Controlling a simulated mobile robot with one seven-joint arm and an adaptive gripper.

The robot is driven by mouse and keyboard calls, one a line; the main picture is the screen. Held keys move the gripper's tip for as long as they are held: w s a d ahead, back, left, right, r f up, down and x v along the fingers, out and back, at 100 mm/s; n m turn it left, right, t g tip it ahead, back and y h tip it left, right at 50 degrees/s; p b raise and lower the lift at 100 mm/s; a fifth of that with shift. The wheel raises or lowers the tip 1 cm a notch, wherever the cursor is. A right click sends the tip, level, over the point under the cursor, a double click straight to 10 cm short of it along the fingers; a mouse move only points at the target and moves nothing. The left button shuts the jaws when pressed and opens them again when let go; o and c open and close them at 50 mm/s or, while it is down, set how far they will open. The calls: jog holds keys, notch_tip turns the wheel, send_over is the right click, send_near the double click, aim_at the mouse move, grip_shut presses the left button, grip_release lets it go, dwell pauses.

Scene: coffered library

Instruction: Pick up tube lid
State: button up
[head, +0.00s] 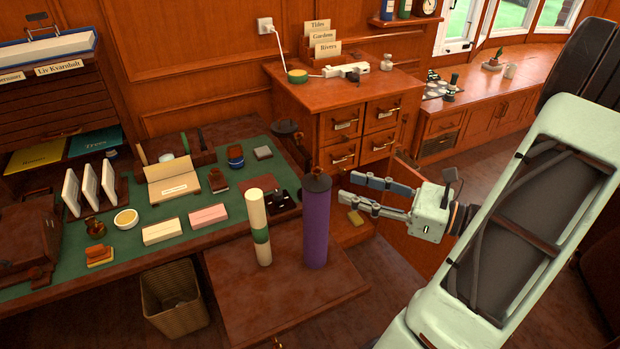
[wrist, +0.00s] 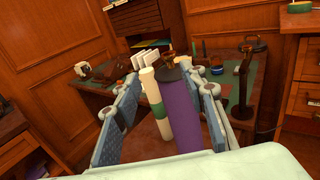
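A tall purple tube (head: 315,232) stands upright on a brown pull-out board. A dark round lid (head: 316,182) with a small knob sits on its top. The lid (wrist: 166,74) and the purple tube (wrist: 181,115) also show in the wrist view, between the fingers' lines. My gripper (head: 346,188) is open and empty, just right of the tube's upper part, with its fingers pointing left towards it. In the head view a gap shows between fingertips and tube. A cream tube with a green band (head: 258,230) stands upright to the left of the purple tube.
The green-topped desk (head: 193,232) behind holds card stands, boxes, a dish and jars. A dark round-topped stand (head: 286,128) is at its right corner. A drawer cabinet (head: 338,92) stands behind my gripper. The board's front (head: 265,308) is clear; a wicker basket (head: 174,305) is left.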

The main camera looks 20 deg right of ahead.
aim_at(317, 168)
jog(key=shift+t, duration=0.4)
jog(key=x, duration=0.6)
jog(key=d+x, duration=0.1)
jog(key=x, duration=0.3)
jog(key=shift+w+r+p, duration=0.2)
jog(key=shift+w+p, duration=0.1)
jog(key=shift+w, duration=0.15)
jog(key=shift+c, duration=0.3)
grip_shut()
